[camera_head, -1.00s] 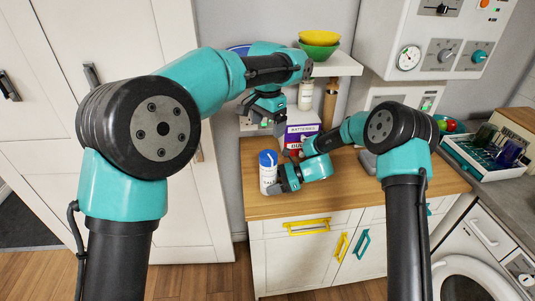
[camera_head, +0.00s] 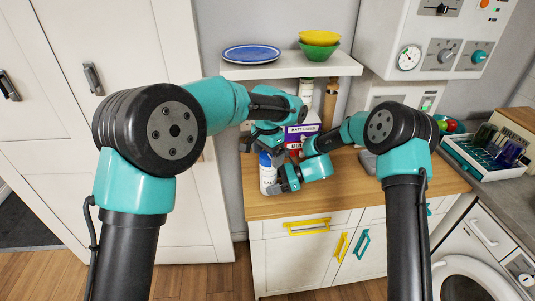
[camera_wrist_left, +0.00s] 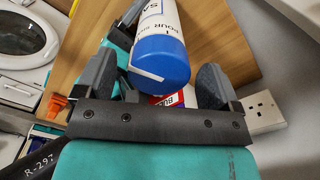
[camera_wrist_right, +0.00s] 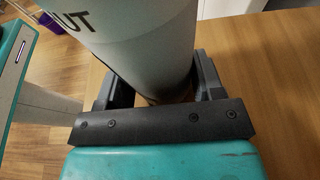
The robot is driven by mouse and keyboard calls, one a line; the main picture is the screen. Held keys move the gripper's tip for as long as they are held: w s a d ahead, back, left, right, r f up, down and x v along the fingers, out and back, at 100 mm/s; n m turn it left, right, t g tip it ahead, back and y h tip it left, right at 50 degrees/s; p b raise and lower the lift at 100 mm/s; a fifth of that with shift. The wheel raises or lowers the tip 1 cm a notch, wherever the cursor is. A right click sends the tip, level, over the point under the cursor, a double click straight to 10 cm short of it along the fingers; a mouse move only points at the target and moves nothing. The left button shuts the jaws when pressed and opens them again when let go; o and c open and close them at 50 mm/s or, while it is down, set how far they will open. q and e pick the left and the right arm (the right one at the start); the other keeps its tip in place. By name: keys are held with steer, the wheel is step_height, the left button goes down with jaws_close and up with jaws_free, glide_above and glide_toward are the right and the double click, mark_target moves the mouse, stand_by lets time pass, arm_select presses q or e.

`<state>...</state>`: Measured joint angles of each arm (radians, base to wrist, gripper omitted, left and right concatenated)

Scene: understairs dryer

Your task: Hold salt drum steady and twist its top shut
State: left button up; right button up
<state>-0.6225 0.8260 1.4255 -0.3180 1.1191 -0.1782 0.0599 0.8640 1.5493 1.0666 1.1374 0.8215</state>
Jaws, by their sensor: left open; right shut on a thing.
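The salt drum (camera_head: 267,180) stands upright on the left part of the wooden worktop, a white cylinder with a blue top (camera_wrist_left: 160,62). My right gripper (camera_head: 282,184) is shut on the drum's white body from the right; the right wrist view shows its fingers (camera_wrist_right: 158,85) on both sides of the body. My left gripper (camera_head: 262,148) is just above the drum. In the left wrist view its open fingers (camera_wrist_left: 158,85) stand on either side of the blue top, with a gap at the right finger. In the head view the left gripper partly hides the top.
A purple and white batteries box (camera_head: 301,132) stands behind the drum, with a red can beside it. A shelf (camera_head: 285,70) with a blue plate (camera_head: 251,54) and bowls (camera_head: 319,45) hangs above. The worktop (camera_head: 340,190) is clear at the front.

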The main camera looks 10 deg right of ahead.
arm_select(q)
steer(key=c, duration=0.9)
steer(key=shift+c, duration=0.2)
steer(key=shift+n, duration=0.5)
steer(key=n, duration=0.3)
steer(key=shift+s, duration=0.1)
steer(key=shift+d+n, duration=0.15)
steer(key=shift+n, duration=2.35)
steer(key=o, duration=0.9)
